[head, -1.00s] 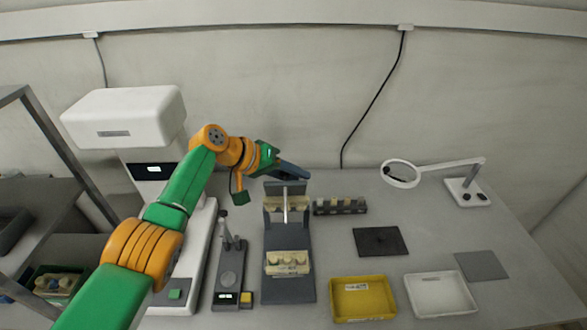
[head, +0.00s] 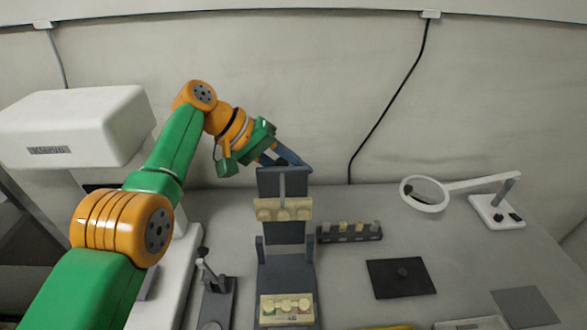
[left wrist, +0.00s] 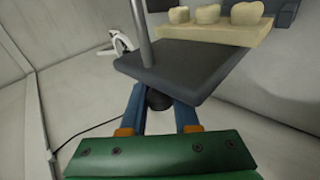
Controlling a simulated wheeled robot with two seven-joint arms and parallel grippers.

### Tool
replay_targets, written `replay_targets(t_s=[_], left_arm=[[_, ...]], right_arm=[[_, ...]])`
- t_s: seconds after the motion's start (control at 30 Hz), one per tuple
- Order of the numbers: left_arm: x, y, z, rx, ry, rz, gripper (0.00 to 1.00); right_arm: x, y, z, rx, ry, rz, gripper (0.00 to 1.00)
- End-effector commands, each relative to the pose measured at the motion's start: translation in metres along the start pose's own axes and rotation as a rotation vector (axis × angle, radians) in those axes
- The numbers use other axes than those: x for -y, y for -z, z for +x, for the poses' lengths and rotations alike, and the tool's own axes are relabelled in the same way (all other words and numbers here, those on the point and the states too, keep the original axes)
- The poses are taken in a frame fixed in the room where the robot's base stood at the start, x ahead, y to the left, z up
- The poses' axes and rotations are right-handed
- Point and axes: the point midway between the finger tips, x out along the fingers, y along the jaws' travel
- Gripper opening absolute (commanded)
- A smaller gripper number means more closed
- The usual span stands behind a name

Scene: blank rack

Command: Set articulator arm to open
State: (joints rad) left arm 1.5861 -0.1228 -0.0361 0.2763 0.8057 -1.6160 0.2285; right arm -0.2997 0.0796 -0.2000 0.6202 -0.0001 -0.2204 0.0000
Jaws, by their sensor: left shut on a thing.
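The articulator stands on the bench, with its dark base (head: 287,275) carrying a lower cream tooth model (head: 286,308). Its upper arm (head: 270,182) is raised steeply and bears an upper cream tooth model (head: 284,209) facing me. My left gripper (head: 304,165) is at the top edge of the raised arm, behind it. In the left wrist view, the blue fingers (left wrist: 160,112) are shut on a dark knob (left wrist: 159,100) under the arm's dark plate (left wrist: 190,68). The tooth model also shows there (left wrist: 215,28). My right gripper is not in view.
A rack of small blocks (head: 349,232) stands just right of the articulator. A black mat (head: 400,278), a grey pad (head: 525,306) and a magnifier (head: 425,194) lie farther right. A white machine (head: 80,128) and a small stand (head: 214,290) are on the left.

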Motion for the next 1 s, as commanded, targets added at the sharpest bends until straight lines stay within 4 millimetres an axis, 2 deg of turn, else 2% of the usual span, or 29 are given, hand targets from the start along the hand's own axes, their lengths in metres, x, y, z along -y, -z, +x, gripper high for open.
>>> replay_targets(t_s=[0.3,0.33,0.4,0.43,0.77,0.87,1.0], left_arm=[[0.003,0.000,0.001,0.001,0.005,-0.002,0.00],[0.003,0.000,0.001,0.001,0.005,-0.002,0.34],[0.003,0.000,0.001,0.000,0.005,-0.002,0.53],[0.002,0.000,0.001,0.000,0.004,-0.002,0.60],[0.001,0.001,-0.004,-0.001,0.002,-0.001,0.60],[0.002,0.001,-0.024,-0.004,0.003,-0.001,0.60],[-0.001,0.002,-0.056,-0.001,0.003,-0.002,0.60]], right_arm=[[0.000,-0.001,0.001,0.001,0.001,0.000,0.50],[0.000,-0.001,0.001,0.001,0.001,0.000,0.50],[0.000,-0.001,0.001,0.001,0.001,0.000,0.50],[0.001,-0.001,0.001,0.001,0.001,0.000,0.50],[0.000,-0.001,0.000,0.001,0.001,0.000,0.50],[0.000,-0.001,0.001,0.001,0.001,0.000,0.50],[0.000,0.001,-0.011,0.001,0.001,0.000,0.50]])
